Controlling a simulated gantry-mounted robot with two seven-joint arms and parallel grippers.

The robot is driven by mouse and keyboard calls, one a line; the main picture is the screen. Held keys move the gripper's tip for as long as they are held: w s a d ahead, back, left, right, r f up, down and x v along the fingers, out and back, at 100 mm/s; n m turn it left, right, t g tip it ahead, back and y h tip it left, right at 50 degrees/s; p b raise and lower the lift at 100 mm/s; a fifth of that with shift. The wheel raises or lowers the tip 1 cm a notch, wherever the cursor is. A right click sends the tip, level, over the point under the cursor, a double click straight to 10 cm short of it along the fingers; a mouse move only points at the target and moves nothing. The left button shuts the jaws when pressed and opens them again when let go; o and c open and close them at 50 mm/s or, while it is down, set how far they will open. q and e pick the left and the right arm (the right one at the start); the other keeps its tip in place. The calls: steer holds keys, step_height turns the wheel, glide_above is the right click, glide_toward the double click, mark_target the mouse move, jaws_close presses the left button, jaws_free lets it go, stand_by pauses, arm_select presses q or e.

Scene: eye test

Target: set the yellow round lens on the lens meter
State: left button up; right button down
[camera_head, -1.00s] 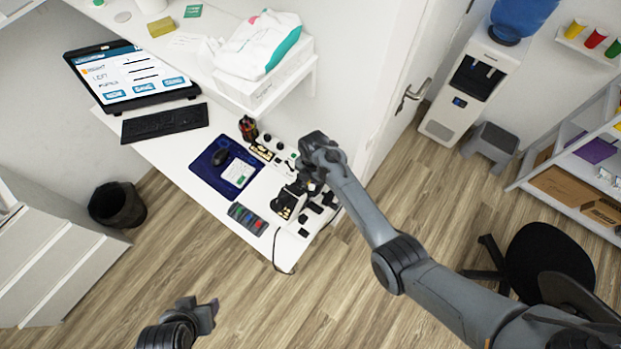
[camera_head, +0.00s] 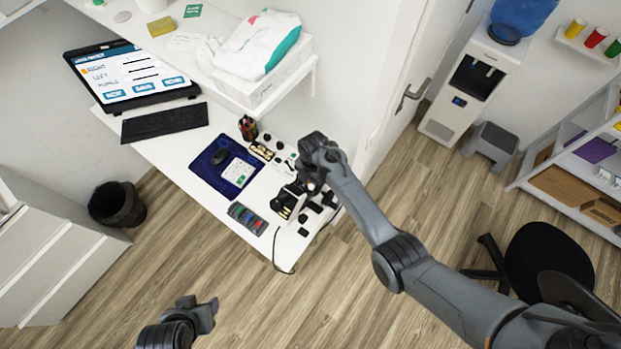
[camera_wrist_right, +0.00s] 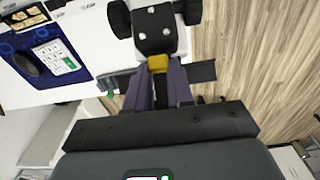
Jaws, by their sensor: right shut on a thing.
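The yellow lens (camera_wrist_right: 157,63) shows in the right wrist view as a small yellow piece between the fingertips of my right gripper (camera_wrist_right: 158,72). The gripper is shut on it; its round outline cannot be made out. Just beyond it is a black device with pale round spots (camera_wrist_right: 155,32) and dark side knobs, which looks like the lens meter. I cannot tell whether lens and device touch. In the head view my right gripper (camera_head: 311,186) is over the desk's right end, and the lens is too small to make out. My left gripper (camera_head: 201,308) is open and empty, above the floor.
The white desk (camera_head: 170,152) carries a blue mat (camera_head: 207,183) with a mouse, a dark remote-like panel (camera_head: 247,218), a pen cup (camera_head: 248,127) and a black tray (camera_head: 287,204). Small black pieces crowd the area around the right gripper. A wall and door stand close behind.

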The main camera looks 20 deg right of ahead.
steer(key=shift+s+a+f, duration=0.1)
steer(key=shift+f, duration=0.1)
steer(key=c, duration=0.9)
jaws_free()
